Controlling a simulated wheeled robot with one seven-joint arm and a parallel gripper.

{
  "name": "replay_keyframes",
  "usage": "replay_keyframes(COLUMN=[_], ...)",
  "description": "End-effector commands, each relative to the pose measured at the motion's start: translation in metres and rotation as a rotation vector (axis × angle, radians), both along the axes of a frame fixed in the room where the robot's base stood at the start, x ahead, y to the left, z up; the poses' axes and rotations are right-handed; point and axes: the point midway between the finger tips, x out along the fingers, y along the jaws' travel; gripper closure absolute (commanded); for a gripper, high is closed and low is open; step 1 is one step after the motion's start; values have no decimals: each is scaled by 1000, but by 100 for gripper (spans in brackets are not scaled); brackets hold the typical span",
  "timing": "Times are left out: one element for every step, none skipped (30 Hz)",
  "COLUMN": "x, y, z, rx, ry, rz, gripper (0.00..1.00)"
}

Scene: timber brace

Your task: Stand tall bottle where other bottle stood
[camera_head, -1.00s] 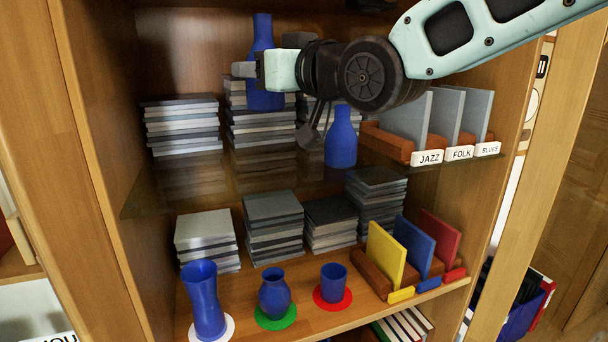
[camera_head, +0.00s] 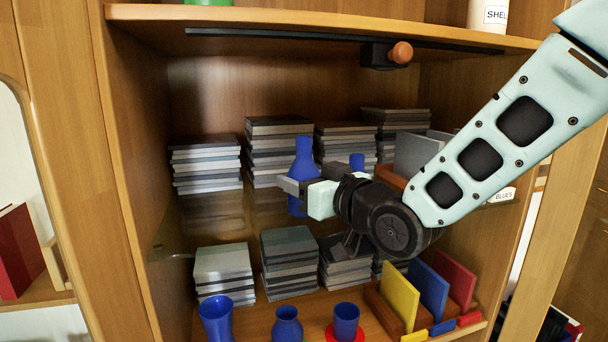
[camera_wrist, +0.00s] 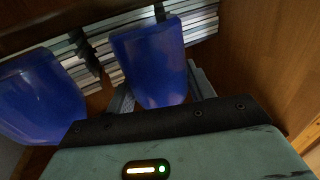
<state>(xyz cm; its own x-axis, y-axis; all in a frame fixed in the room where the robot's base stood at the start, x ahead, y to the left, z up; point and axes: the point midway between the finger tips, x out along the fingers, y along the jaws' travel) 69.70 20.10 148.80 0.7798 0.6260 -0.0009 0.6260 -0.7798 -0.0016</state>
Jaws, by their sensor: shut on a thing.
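The tall blue bottle (camera_head: 302,160) is upright between the jaws of my gripper (camera_head: 303,188), which is shut on its body. It is in front of the disc stacks at glass-shelf level; I cannot tell whether its base touches the glass. In the wrist view the held bottle (camera_wrist: 152,65) fills the space between the fingers. The other blue bottle (camera_head: 357,160) is to the right; only its top shows above my gripper, which hides the rest. A second blue body, apparently this bottle (camera_wrist: 38,95), shows at left in the wrist view.
Disc stacks (camera_head: 279,150) stand behind on the glass shelf (camera_head: 215,212), with dividers (camera_head: 412,155) at right. A dark fixture with an orange knob (camera_head: 401,53) hangs under the upper board. Blue vessels (camera_head: 216,315) stand below. The glass at left is clear.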

Motion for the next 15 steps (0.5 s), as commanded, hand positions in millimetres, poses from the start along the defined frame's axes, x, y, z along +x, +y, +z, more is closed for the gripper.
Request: replay_keyframes(x=[0,0,0,0,0,0,0,0,0,0,0,0,0,0,0], y=[0,0,0,0,0,0,0,0,0,0,0,0,0,0,0], z=[-2,-3,-4,-4,-4,-4,-4,-4,-4,-5,-6,-7,-8,-8,-9], rx=[0,0,0,1,1,1,0,0,0,1,0,1,0,1,0], ry=[0,-1,-2,-3,-4,-4,-4,-4,-4,-3,-4,-3,-4,-3,-2], rz=[0,0,0,0,0,0,0,0,0,0,0,0,0,0,0], gripper=[75,75,75,75,75,75,75,75,75,75,75,75,75,75,44])
